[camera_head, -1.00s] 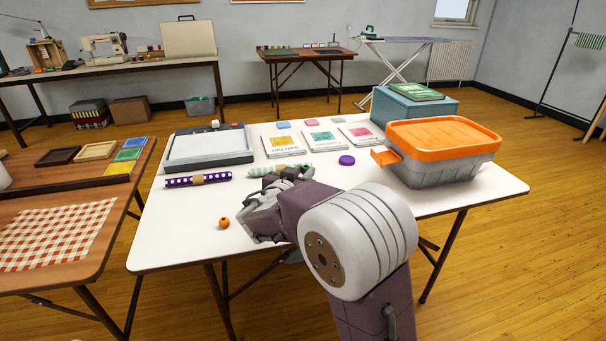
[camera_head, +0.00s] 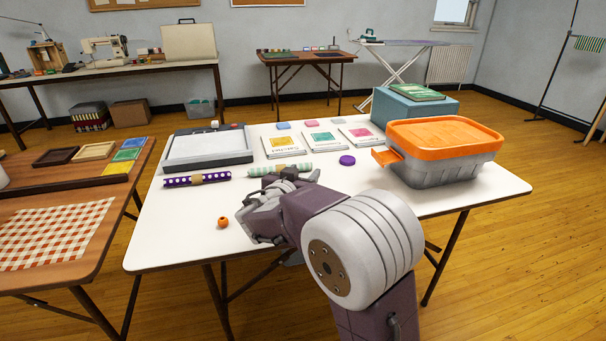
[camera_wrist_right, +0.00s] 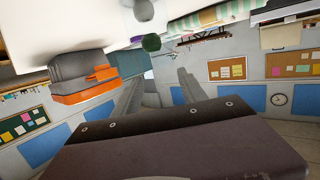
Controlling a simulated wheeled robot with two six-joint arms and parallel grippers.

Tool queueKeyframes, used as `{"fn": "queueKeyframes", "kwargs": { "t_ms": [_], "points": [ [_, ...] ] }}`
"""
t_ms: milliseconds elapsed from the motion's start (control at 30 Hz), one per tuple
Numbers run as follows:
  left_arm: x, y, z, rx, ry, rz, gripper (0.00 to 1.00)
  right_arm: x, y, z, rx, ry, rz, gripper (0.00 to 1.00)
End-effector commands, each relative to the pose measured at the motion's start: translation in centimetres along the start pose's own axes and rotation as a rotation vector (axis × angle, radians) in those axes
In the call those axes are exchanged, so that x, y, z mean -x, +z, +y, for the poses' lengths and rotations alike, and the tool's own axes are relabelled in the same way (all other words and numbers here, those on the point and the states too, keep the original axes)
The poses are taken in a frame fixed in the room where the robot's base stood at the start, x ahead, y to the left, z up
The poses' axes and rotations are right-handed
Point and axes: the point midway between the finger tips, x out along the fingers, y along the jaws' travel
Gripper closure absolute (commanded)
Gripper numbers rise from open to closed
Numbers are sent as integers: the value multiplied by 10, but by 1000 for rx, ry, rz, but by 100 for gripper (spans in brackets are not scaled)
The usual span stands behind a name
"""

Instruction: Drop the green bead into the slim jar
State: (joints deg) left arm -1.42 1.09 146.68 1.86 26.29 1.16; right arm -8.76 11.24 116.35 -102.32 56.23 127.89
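My right gripper (camera_head: 280,186) reaches low over the white table (camera_head: 160,241) from the front, and its own arm hides much of it. In the right wrist view its two grey fingers (camera_wrist_right: 160,75) stand apart with nothing visible between them. That view appears upside down. A small dark green rounded thing (camera_wrist_right: 151,42) shows beyond the fingertips, possibly the green bead. A small grey thing (camera_wrist_right: 143,10) shows near it, too unclear to name. I cannot pick out the slim jar or a green bead in the head view; my arm may hide them. My left gripper is out of view.
An orange bead (camera_head: 222,222) lies at the front left. An orange-lidded tub (camera_head: 440,170) stands right. The front left is mostly clear.

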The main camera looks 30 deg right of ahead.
Motion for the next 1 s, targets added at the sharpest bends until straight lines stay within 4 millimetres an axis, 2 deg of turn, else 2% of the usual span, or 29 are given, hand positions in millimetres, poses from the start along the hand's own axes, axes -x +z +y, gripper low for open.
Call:
{"fn": "queueKeyframes", "kwargs": {
  "t_ms": [267,367,600,700,1000],
  "points": [
    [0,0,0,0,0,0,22,3,0,0,0,-1,0,51],
    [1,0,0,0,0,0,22,19,-1,-2,0,-5,1,51],
    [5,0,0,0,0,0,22,72,-1,-1,-1,-6,0,51],
    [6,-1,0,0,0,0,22,85,0,-1,1,-3,0,51],
    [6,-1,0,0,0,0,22,91,0,0,0,1,0,51]
  ]
}}
